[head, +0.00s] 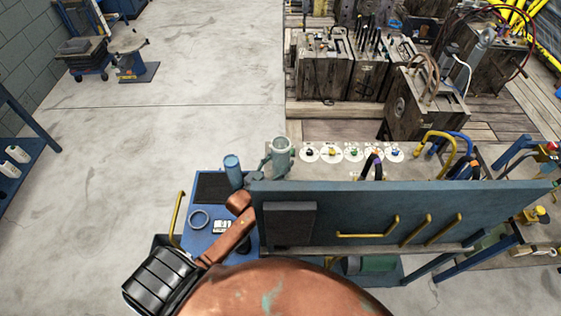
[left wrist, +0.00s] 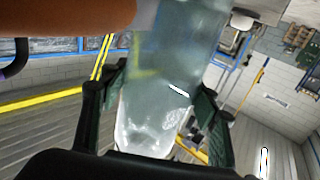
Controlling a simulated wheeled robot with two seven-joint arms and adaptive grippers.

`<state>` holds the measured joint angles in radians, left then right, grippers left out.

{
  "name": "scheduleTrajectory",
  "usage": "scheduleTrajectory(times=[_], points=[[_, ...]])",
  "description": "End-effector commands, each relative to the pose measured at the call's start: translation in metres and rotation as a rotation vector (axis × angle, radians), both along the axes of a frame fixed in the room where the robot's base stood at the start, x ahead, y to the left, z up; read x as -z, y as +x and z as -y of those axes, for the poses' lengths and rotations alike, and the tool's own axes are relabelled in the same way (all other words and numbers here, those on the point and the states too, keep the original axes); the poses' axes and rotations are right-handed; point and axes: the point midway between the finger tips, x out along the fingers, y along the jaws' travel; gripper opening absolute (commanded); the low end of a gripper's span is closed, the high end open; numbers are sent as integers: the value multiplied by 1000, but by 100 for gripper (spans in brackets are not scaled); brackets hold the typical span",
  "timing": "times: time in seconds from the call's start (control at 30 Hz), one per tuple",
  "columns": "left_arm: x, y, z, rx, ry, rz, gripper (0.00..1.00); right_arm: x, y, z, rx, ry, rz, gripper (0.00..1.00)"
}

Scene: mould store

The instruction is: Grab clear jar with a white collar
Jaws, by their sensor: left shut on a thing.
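A clear, grey-green jar (left wrist: 160,100) fills the middle of the left wrist view, between the dark green finger pads of my left gripper (left wrist: 162,85). The pads touch or nearly touch its sides, and the gripper is shut on it. A pale end of the jar faces the camera; I cannot make out the white collar clearly. In the head view a pale green, open-topped vessel (head: 282,152) shows just behind the upright blue-grey panel, likely the same jar. My copper-coloured left arm reaches up towards it, and the panel hides part of this area. My right gripper is not seen.
The blue-grey panel (head: 400,212) with yellow handles stands in front of a bench. Several round coloured markers line the bench. Wooden-looking mould blocks (head: 325,70) stand behind.

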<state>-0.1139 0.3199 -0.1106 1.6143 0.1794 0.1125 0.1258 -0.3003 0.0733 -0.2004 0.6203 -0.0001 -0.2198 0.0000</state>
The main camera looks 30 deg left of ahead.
Motion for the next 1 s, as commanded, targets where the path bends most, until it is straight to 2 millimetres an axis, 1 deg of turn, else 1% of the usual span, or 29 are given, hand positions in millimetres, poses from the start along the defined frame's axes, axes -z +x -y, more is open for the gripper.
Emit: scheduleTrajectory(times=[0.03,0.2,0.43,0.57,0.67,0.77,0.87,1.0], points=[[0,0,0,0,0,0,41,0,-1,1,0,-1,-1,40],[-1,0,0,0,0,1,30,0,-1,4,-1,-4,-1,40],[-1,0,0,0,0,2,30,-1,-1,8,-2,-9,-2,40],[-7,0,0,0,0,3,30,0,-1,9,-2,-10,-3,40],[-17,0,0,0,1,4,30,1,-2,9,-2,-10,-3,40],[-33,0,0,0,2,5,30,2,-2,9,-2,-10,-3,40],[-50,-17,-3,0,2,1,30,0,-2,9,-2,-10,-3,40],[-81,-42,-7,0,3,2,30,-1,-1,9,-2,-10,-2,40]])
